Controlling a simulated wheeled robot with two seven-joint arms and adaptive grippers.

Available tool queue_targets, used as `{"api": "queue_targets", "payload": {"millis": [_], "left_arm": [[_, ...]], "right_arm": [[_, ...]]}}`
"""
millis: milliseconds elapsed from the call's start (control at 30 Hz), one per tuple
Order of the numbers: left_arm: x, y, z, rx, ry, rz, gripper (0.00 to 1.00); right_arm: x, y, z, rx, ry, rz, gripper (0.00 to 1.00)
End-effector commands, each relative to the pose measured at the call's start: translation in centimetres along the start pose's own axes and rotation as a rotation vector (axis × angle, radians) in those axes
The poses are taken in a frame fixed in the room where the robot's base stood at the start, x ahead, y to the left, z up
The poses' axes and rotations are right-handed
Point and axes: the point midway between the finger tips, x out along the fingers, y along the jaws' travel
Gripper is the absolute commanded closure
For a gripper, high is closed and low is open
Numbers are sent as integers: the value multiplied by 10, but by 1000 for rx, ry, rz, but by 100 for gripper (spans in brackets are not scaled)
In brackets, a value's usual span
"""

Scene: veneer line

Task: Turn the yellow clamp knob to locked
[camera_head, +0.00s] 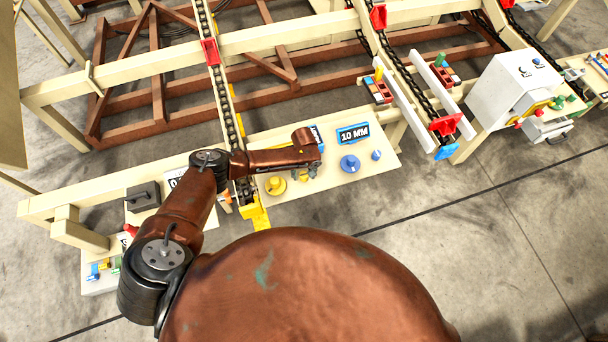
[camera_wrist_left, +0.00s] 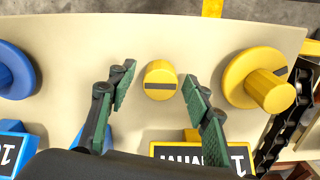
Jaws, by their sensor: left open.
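A small round yellow knob (camera_wrist_left: 160,80) with a dark bar across its face is on the cream panel. A larger yellow knob (camera_wrist_left: 262,85) with a wide flange is to its right in the wrist view, and shows in the head view (camera_head: 275,186). No lettering shows which is the clamp knob. My left gripper (camera_wrist_left: 161,82) is open, its green-padded fingers on either side of the small knob with gaps on both sides. Whether the fingertips are down at knob height is unclear. In the head view my left gripper (camera_head: 307,173) largely hides the small knob. My right gripper is not seen.
A large blue knob (camera_head: 349,163) and a small blue knob (camera_head: 376,155) sit on the same panel (camera_head: 385,170). A blue 10 MM sign (camera_head: 353,133) stands behind them. A chain (camera_head: 222,100) runs beside the panel. Open floor lies in front.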

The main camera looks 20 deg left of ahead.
Motion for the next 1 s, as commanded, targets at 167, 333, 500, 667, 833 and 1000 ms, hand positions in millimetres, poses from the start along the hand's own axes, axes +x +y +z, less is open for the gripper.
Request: {"api": "queue_targets", "payload": {"millis": [167,333,500,667,833,1000], "left_arm": [[0,0,0,0,0,0,54],[0,0,0,0,0,0,66],[0,0,0,0,0,0,78],[0,0,0,0,0,0,89],[0,0,0,0,0,0,96],[0,0,2,17,-3,0,96]], "right_arm": [[0,0,0,1,0,0,56],[0,-2,0,1,0,-2,56],[0,-4,0,3,1,-4,56],[0,-6,-1,3,1,-6,56],[0,-5,0,3,1,-5,56],[-3,-5,-1,3,2,-5,56]]}}
